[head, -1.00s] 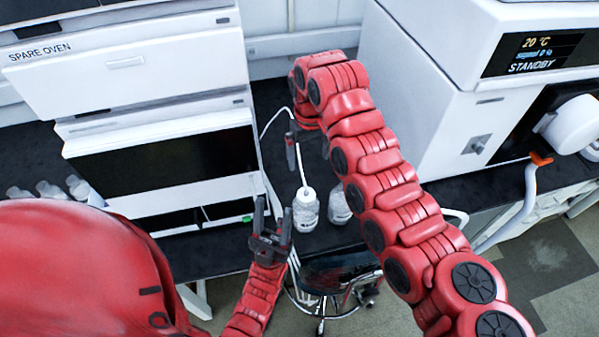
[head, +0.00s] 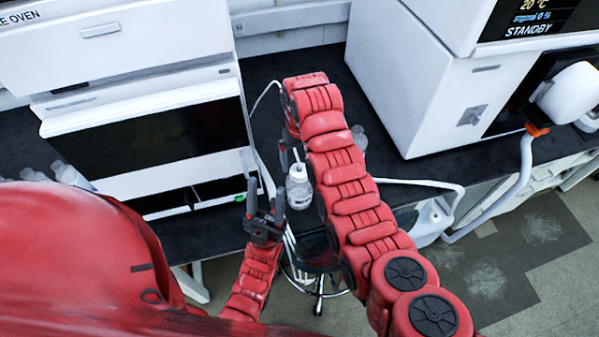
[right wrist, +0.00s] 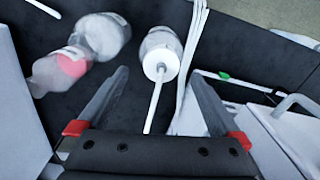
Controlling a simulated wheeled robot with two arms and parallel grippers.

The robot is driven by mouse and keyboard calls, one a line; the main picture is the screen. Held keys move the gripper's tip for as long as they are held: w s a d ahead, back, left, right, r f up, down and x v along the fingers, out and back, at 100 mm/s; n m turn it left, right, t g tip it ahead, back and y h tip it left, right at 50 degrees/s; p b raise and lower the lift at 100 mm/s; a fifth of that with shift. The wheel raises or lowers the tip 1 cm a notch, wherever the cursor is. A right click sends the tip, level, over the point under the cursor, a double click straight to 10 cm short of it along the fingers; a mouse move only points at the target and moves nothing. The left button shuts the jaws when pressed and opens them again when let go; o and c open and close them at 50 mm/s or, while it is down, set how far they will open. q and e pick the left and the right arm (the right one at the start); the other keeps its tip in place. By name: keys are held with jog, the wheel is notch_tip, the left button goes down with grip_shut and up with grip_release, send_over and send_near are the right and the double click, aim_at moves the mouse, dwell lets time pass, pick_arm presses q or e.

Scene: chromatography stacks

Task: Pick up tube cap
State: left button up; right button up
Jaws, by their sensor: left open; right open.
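The tube cap (head: 298,172) is white, with a thin white tube rising from it, and sits on a clear labelled bottle (head: 299,192) on the dark bench. In the right wrist view the cap (right wrist: 160,64) lies ahead, between the lines of the two fingers, and the tube (right wrist: 154,106) runs back toward the palm. My right gripper (head: 289,158) is open just beyond the bottle, partly hidden by its arm; its fingers (right wrist: 159,78) show no contact with the cap. My left gripper (head: 266,190) is open and empty, left of the bottle near the bench's front edge.
Other clear bottles (right wrist: 75,60) stand close by on the left in the right wrist view. A white oven (head: 140,100) is at the left, a white instrument (head: 430,90) at the right. A stool (head: 318,285) stands below the bench edge.

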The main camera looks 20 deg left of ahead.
aim_at(299, 165)
jog(key=shift+f+p, duration=0.15)
jog(key=shift+p, duration=0.2)
jog(key=f, duration=0.1)
jog(key=f+p, duration=0.2)
jog(key=shift+a, duration=0.25)
jog(key=shift+f, duration=0.85)
jog(key=c, duration=1.4)
jog(key=shift+c, duration=0.2)
jog(key=shift+r, duration=0.15)
